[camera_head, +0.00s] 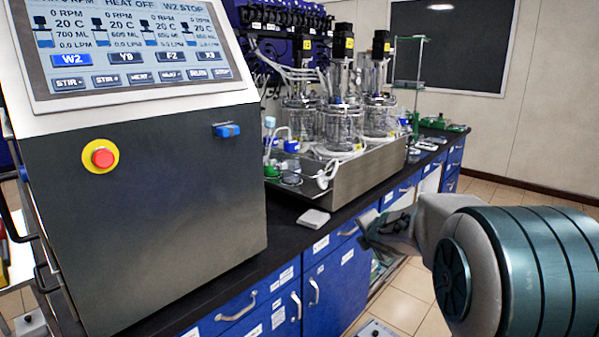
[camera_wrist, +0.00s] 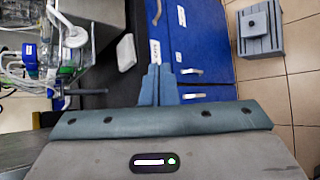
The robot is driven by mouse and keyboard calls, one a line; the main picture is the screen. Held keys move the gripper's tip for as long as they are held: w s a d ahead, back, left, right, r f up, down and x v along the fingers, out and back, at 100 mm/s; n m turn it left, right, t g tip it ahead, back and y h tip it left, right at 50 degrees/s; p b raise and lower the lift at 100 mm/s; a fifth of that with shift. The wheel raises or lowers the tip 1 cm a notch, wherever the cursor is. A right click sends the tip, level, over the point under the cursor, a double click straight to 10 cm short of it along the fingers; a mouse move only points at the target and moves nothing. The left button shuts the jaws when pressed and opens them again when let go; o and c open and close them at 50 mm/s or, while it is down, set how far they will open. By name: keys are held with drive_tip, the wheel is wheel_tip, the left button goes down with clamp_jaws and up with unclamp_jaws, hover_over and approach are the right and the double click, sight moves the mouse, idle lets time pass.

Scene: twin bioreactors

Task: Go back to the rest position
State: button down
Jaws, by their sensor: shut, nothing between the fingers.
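My gripper shows in the wrist view (camera_wrist: 158,72) with its two grey fingers together and nothing between them. In the head view my gripper (camera_head: 366,240) is at the lower right, in front of the blue drawers (camera_head: 343,240) and near the edge of the black bench top. Its fingertips are small and hard to make out there. My teal and grey arm fills the lower right corner.
The black bench top (camera_head: 285,227) carries a control cabinet (camera_head: 140,200) with a screen and red button, glass vessels (camera_head: 342,125) on a steel base, and a small white block (camera_head: 313,218). A grey box (camera_wrist: 262,28) stands on the tiled floor (camera_wrist: 285,95).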

drive_tip(key=s+d+r+m+g+h+p, duration=0.2)
drive_tip(key=s+d+r+m, duration=0.15)
drive_tip(key=s+m, duration=0.45)
drive_tip(key=s+a+m+g+y+p, duration=0.1)
drive_tip(key=s+a+m+g+p, duration=0.1)
drive_tip(key=s+m, duration=0.6)
drive_tip(key=s+a+m+g+y+p, duration=0.1)
drive_tip(key=s+a+m+g+p, duration=0.2)
drive_tip(key=s+m, duration=0.5)
drive_tip(key=s+a+g, duration=0.1)
drive_tip(key=s, duration=1)
drive_tip(key=shift+s+a+g+p, duration=0.15)
drive_tip(key=shift+g+p, duration=0.15)
drive_tip(key=shift+p, duration=0.05)
